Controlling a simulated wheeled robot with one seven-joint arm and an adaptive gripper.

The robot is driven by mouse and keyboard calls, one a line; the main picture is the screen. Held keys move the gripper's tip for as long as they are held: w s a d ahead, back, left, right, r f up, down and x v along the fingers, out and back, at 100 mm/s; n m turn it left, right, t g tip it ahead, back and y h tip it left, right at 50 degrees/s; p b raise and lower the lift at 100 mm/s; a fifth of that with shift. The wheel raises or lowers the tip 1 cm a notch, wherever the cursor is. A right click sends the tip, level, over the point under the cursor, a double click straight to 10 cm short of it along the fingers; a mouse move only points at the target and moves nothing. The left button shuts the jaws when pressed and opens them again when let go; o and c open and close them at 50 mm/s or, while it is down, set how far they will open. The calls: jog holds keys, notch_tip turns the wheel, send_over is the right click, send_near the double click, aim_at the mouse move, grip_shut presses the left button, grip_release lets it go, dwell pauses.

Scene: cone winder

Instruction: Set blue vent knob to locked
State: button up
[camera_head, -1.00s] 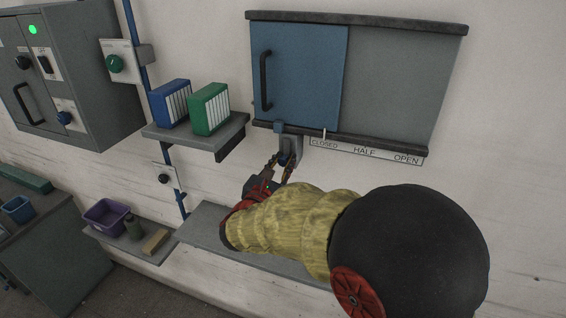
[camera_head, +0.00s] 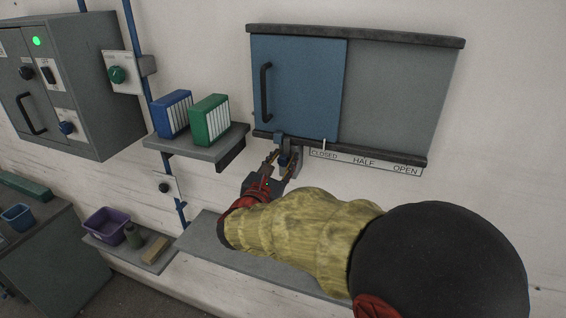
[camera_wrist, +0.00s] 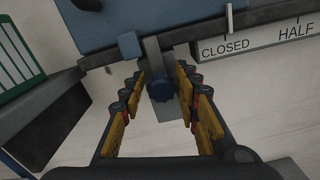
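The blue vent knob (camera_wrist: 162,90) sits on a grey bracket below the left part of the sliding vent. In the head view the knob (camera_head: 284,160) is small and partly hidden by my fingers. My gripper (camera_wrist: 163,84) points up at it, with one finger on each side of the knob. The fingers are apart, with narrow gaps showing beside the knob, so it does not look clamped. My gripper (camera_head: 280,163) also shows in the head view. The blue vent door (camera_head: 300,90) is at the left, with its pointer by CLOSED. I cannot read the knob's setting.
The label strip (camera_head: 365,161) reads CLOSED, HALF, OPEN. A shelf (camera_head: 200,150) with a blue binder (camera_head: 172,113) and a green binder (camera_head: 210,119) is left of my gripper. A grey ledge (camera_head: 205,240) runs below my arm.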

jog(key=shift+o, duration=0.9)
jog(key=shift+f, duration=0.1)
jog(key=v, duration=1.2)
